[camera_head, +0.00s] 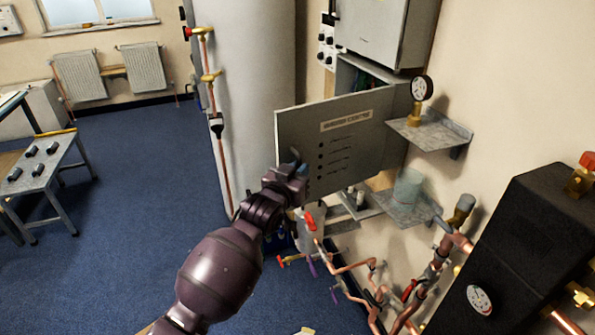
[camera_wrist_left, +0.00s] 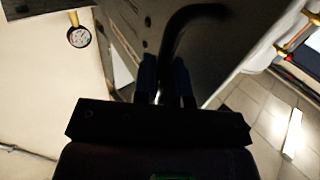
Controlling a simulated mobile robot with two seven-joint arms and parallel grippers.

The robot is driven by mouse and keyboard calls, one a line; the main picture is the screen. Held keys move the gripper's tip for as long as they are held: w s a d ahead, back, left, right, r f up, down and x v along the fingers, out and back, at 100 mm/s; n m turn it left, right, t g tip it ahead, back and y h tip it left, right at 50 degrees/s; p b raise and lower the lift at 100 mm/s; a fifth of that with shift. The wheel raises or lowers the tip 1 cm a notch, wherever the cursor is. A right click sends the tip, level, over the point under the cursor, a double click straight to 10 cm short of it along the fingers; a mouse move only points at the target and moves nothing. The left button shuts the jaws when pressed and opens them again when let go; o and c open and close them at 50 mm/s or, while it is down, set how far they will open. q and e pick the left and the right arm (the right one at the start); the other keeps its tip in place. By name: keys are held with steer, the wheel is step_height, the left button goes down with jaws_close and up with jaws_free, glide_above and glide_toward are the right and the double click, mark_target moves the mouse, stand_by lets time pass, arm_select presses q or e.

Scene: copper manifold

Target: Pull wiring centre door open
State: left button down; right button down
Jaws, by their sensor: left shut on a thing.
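The grey wiring centre door (camera_head: 355,150), with a label and a column of dark dots, stands swung out from the wall in the head view. In the left wrist view, the blue fingers of my left gripper (camera_wrist_left: 166,80) are shut on a dark curved door handle (camera_wrist_left: 185,22). The door face (camera_wrist_left: 225,45) lies just behind the handle. In the head view the gripper hides most of the handle. My right gripper is not in view.
A pale tall cylinder (camera_head: 250,80) stands left of the door. A shelf with a pressure gauge (camera_head: 421,88) is on the wall at the right. Copper pipes (camera_head: 345,267) with red valve handles lie below.

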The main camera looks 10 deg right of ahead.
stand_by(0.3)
arm_select(q)
steer(key=c, duration=1.2)
jaws_free()
steer(key=v, duration=1.1)
steer(key=shift+b, duration=0.3)
steer(key=shift+d+r, duration=0.1)
